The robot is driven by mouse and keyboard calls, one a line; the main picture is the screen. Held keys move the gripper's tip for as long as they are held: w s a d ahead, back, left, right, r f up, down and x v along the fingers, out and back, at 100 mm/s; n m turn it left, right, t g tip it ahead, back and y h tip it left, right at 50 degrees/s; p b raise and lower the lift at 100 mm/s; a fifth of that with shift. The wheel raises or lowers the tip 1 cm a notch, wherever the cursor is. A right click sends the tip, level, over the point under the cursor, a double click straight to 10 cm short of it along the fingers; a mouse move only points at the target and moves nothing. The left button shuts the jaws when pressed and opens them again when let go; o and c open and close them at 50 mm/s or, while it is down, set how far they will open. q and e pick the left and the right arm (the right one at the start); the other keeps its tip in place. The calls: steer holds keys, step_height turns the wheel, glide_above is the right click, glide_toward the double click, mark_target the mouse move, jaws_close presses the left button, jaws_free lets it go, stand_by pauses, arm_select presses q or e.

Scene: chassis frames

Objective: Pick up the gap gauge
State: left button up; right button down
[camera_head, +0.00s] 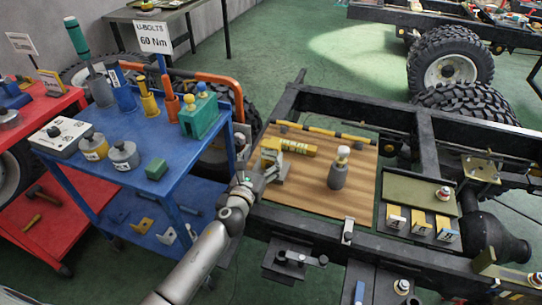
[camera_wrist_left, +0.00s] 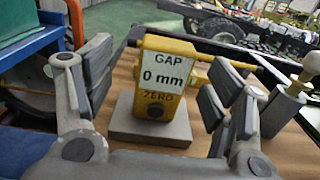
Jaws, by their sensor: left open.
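The gap gauge (camera_wrist_left: 165,75) is a yellow block with a white label reading "GAP 0 mm", "ZERO" beneath it and a dark round knob, on a grey base (camera_wrist_left: 150,130). It stands upright on the wooden board (camera_head: 312,200). In the head view the gauge (camera_head: 271,153) is at the board's left side, partly hidden by my left gripper (camera_head: 250,182). In the left wrist view my left gripper (camera_wrist_left: 155,92) is open, its fingers on either side of the gauge with gaps showing. My right gripper is not in view.
A dark grey cylinder with a pale top (camera_head: 338,172) stands on the board, right of the gauge. A yellow labelled bar (camera_head: 299,147) lies behind. The blue cart (camera_head: 150,185) with tools is at left. Black chassis rails (camera_head: 345,103) surround the board.

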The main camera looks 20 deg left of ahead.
mark_target(269, 150)
arm_select(q)
steer(key=shift+w+d+r, duration=0.1)
steer(key=shift+w+d, duration=0.05)
steer(key=shift+w, duration=0.75)
steer(key=shift+w+d+r, duration=0.1)
steer(key=shift+w+d, duration=0.05)
steer(key=shift+w, duration=0.75)
steer(key=shift+w+d, duration=0.15)
steer(key=shift+w, duration=0.75)
steer(key=shift+c, duration=0.2)
steer(key=c, duration=1.2)
